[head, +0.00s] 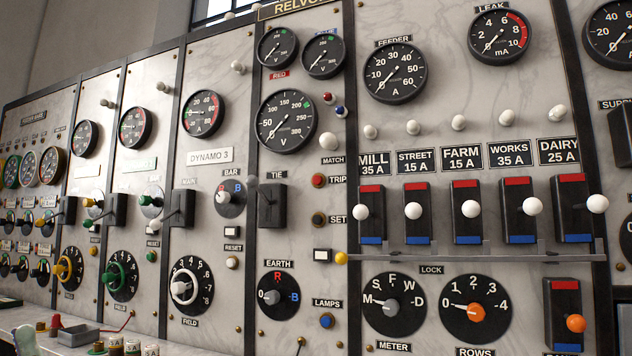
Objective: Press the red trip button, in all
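My gripper is not in view, and nothing touches the button. I cannot tell from its face whether it is pushed in.
Below it are a SET button (319,220) and a blue LAMPS button (326,321). A black TIE switch (270,207) juts out to the left. White-knobbed feeder levers, such as the MILL lever (362,212), stand to the right. A grey tray (79,336) sits on the lower-left ledge.

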